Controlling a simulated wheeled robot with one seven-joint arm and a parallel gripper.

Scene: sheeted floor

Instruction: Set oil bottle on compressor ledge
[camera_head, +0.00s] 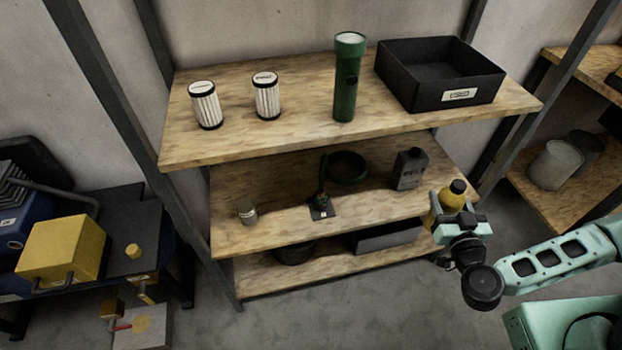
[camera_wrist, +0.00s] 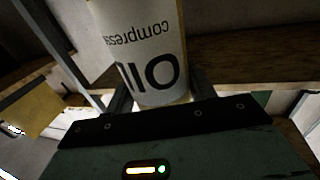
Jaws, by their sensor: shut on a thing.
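My gripper (camera_head: 460,222) is shut on the oil bottle (camera_head: 453,194), a yellow bottle with a black cap. It holds the bottle at the right, in front of the wooden shelf's right end. In the wrist view the bottle's white label (camera_wrist: 140,48) reads "compressor OIL" upside down, and my gripper (camera_wrist: 160,103) has a finger at each side of it. The compressor stands at the far left, with a blue body (camera_head: 14,232) and a yellow box (camera_head: 62,250). A dark flat surface (camera_head: 130,215), seemingly its ledge, lies right of the box, far from my gripper.
The wooden shelf (camera_head: 290,145) holds two white filters (camera_head: 205,105), a green flashlight (camera_head: 347,80), a black bin (camera_head: 438,75) and a grey can (camera_head: 411,168). A metal post (camera_head: 120,130) stands between shelf and compressor.

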